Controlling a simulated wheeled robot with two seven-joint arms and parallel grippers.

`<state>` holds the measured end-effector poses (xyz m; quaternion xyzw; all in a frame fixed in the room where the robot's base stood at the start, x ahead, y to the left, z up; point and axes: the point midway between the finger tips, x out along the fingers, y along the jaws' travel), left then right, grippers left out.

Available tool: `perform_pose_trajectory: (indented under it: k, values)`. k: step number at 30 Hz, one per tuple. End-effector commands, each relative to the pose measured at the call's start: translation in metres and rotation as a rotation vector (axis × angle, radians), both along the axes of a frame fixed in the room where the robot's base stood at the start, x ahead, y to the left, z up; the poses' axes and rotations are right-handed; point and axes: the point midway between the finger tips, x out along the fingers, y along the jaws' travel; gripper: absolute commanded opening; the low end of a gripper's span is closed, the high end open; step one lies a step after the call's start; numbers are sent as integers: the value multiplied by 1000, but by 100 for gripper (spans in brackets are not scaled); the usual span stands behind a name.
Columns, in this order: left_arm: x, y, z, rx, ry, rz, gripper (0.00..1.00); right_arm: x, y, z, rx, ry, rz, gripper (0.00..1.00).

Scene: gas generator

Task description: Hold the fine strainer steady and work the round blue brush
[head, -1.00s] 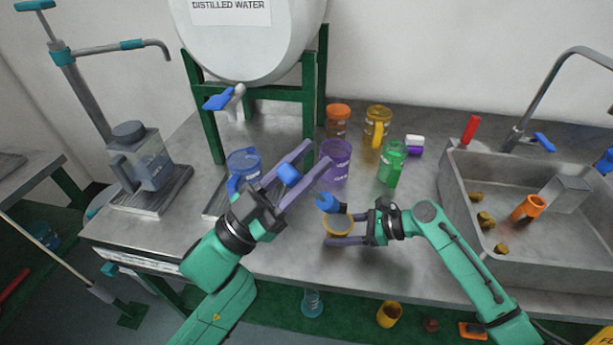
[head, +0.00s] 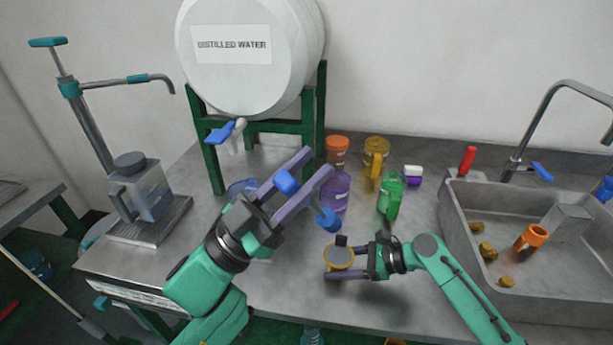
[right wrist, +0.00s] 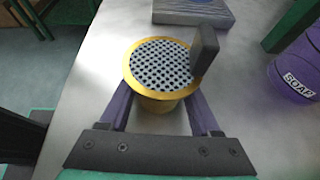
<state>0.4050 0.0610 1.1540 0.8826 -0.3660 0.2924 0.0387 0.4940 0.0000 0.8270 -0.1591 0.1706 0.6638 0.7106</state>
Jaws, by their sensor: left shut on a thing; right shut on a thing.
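The fine strainer (head: 340,258) is a round yellow-rimmed cup with a grey perforated top and a dark upright tab. It faces up in the right wrist view (right wrist: 160,65). My right gripper (head: 328,262) is shut around its sides and holds it over the counter. The round blue brush (head: 330,219) is in my left gripper (head: 320,160), which is shut on its blue handle part. The brush head hangs above and slightly left of the strainer, apart from it. The brush is outside the right wrist view, and the strainer's top is bare there.
Purple (head: 336,192), green (head: 391,194), yellow (head: 376,158) and orange (head: 337,150) containers stand behind the grippers. A sink (head: 452,225) is at right. A distilled water tank (head: 250,90) on a green stand is behind. The counter front is clear.

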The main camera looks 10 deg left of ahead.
Motion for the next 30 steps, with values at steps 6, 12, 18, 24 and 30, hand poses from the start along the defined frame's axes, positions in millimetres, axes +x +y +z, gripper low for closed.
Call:
perform_pose_trajectory:
  k: [6,12,18,24,30]
  values:
    - [0,0,0,0,0,0,0,0,0,0,0,0,0,79]
    - [0,0,0,0,0,0,0,0,0,0,0,0,0,99]
    - [0,0,0,-1,-1,0,0,0,-3,1,0,0,-1,99]
    - [0,0,0,-1,-1,0,0,-2,-38,17,-3,-1,-4,99]
    - [0,0,0,-1,-1,0,0,-5,-85,43,-2,-2,-2,99]
